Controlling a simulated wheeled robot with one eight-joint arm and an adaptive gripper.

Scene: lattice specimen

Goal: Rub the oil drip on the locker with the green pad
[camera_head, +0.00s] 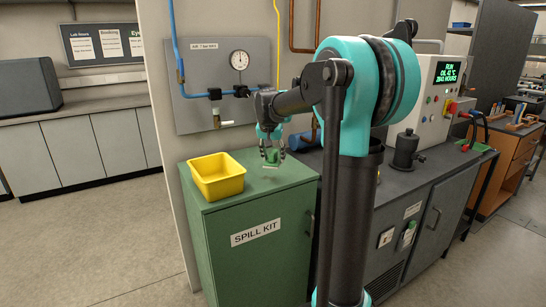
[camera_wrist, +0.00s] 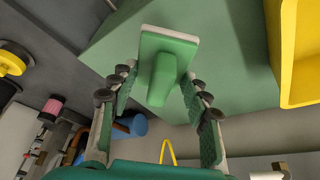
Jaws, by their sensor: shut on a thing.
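The green locker (camera_head: 262,262) has a "SPILL KIT" label on its front. My gripper (camera_head: 271,156) is above its top, near the back. It is shut on the green pad (camera_head: 271,158). In the wrist view, the pad (camera_wrist: 178,48) is a flat green plate with a pale edge and a raised green grip between my gripper's fingers (camera_wrist: 160,92). The locker top (camera_wrist: 228,70) lies beyond it. I cannot tell whether the pad touches the top. A small pale strip (camera_head: 262,196) shows at the locker's front top edge. I cannot make out an oil drip.
A yellow bin (camera_head: 217,182) stands on the locker's left side and also shows in the wrist view (camera_wrist: 303,50). A wall panel with a gauge (camera_head: 239,60) and pipes is behind. A grey machine (camera_head: 425,190) stands right of the locker. The top's front part is clear.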

